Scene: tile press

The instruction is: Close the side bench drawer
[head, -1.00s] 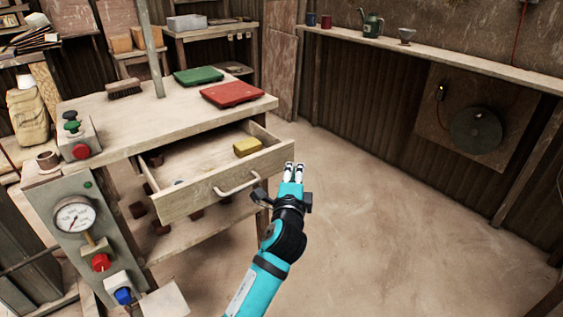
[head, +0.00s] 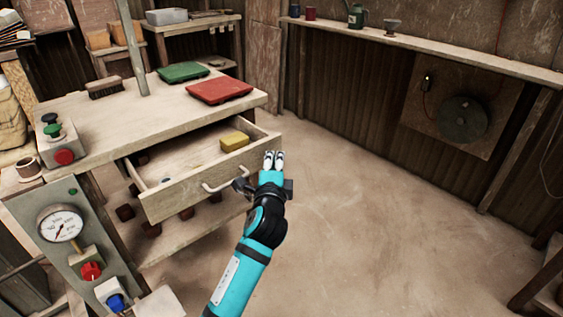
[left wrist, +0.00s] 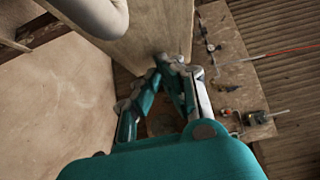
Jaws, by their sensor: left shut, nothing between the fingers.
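The side bench drawer (head: 176,206) stands open under the bench top, with a pale handle (head: 222,184) on its front. A yellow block (head: 234,142) lies inside it. My left gripper (head: 273,158) is shut and empty. It is at the right end of the drawer front, beside the handle; I cannot tell whether it touches. In the left wrist view the closed fingertips (left wrist: 172,66) are close to the wooden drawer front (left wrist: 155,32), and the handle (left wrist: 105,14) curves in at the top left. My right gripper is not in view.
The bench top (head: 150,118) carries a red tray (head: 219,91), a green tray (head: 183,72) and a brush (head: 105,87). A control panel with a gauge (head: 60,224) stands at left. The floor (head: 380,220) to the right is clear.

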